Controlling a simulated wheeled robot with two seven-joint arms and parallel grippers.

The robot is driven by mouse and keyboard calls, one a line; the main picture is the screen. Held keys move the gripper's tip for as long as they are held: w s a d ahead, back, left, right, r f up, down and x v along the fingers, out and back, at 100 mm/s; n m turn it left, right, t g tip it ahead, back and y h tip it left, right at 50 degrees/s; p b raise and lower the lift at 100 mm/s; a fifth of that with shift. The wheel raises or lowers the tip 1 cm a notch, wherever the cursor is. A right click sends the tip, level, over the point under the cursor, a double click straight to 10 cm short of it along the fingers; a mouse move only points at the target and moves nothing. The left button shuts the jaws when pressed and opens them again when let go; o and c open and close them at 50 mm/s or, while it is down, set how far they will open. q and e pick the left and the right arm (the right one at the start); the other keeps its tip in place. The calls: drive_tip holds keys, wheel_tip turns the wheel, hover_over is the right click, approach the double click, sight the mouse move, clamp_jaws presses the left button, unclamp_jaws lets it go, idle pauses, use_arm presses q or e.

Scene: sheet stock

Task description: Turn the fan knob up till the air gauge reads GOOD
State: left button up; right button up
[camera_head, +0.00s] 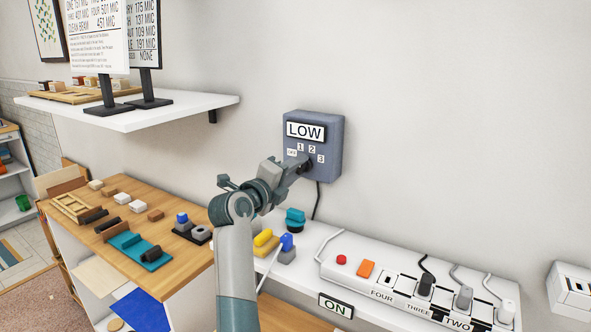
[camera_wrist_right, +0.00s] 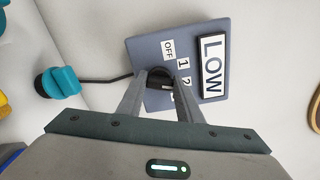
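A grey-blue box (camera_head: 332,135) is fixed to the wall. The air gauge (camera_head: 305,131) on its upper front reads LOW; it also shows turned on its side in the wrist view (camera_wrist_right: 213,66). Labels OFF, 1, 2 and 3 sit below it around the dark fan knob (camera_wrist_right: 160,79). My right gripper (camera_head: 301,164) reaches the box's lower front. In the wrist view the fingers (camera_wrist_right: 161,84) stand on both sides of the knob and appear closed on it. The knob's pointer is too hidden to read. My left gripper is out of view.
A white power strip (camera_head: 400,292) with plugs, a red button and an orange switch lies below right. A teal-topped knob (camera_head: 295,219) stands below the box. A wooden bench (camera_head: 185,205) with small blocks is at left, under a white shelf (camera_head: 160,112).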

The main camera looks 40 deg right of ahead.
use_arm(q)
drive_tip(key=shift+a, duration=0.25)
use_arm(e)
drive_tip(key=c, duration=0.3)
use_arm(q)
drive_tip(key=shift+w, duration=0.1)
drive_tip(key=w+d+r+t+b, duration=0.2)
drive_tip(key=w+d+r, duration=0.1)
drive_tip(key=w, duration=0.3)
use_arm(e)
drive_tip(key=m, duration=0.3)
drive_tip(key=shift+f, duration=0.1)
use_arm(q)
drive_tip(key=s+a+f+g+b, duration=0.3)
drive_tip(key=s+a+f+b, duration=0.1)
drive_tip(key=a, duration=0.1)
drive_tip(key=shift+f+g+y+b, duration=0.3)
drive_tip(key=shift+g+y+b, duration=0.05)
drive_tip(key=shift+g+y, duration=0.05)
use_arm(e)
drive_tip(key=shift+s+r+m, duration=0.1)
drive_tip(key=shift+r+m, duration=0.05)
drive_tip(key=shift+m, duration=1.15)
drive_tip(key=shift+r+m, duration=0.1)
drive_tip(key=shift+m, duration=1.2)
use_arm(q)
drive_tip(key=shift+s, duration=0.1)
